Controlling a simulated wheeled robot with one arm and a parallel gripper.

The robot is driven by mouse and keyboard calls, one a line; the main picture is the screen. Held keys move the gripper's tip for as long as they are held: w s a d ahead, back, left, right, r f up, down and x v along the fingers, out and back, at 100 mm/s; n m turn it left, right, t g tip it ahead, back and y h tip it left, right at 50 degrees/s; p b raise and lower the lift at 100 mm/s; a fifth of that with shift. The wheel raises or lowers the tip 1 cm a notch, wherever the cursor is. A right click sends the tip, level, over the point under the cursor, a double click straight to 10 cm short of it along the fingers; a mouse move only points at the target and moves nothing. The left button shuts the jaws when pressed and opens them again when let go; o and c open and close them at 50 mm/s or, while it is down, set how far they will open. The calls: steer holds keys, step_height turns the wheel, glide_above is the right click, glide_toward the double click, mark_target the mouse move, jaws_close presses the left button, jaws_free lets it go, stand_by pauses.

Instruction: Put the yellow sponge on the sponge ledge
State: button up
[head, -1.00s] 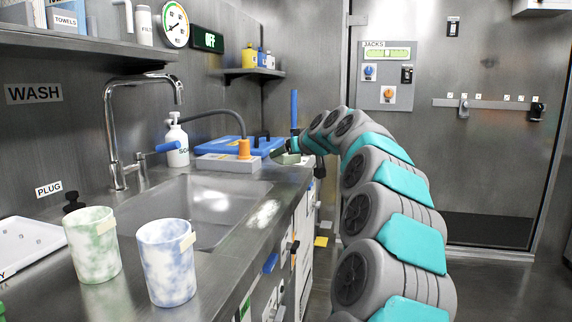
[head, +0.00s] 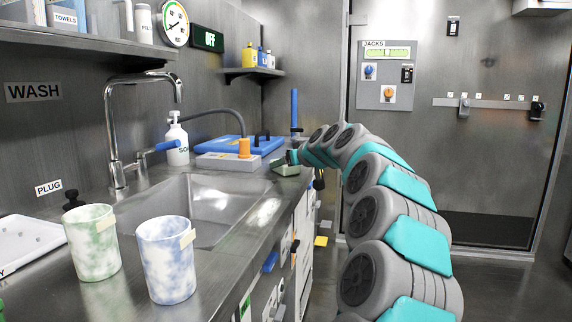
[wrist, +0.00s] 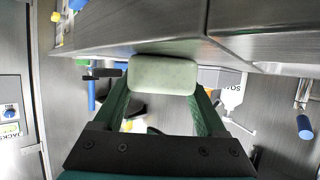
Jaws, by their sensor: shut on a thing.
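My gripper (wrist: 163,95) is shut on a pale grey-green block (wrist: 163,74) with rounded corners, shaped like a sponge; it does not look clearly yellow. In the head view my gripper (head: 292,157) is at the far right end of the counter, with the block (head: 285,168) below it by the counter's front edge. I cannot tell whether the block touches the counter. I cannot make out a ledge marked for a sponge.
The sink (head: 205,205) and two cups, green (head: 92,245) and blue (head: 166,262), are nearer. A corner shelf (head: 252,72) holds bottles.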

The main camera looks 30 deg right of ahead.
steer(key=o, duration=1.3)
steer(key=shift+c, duration=0.2)
steer(key=shift+r+p, duration=0.15)
steer(key=shift+p, duration=0.15)
steer(key=v, duration=1.2)
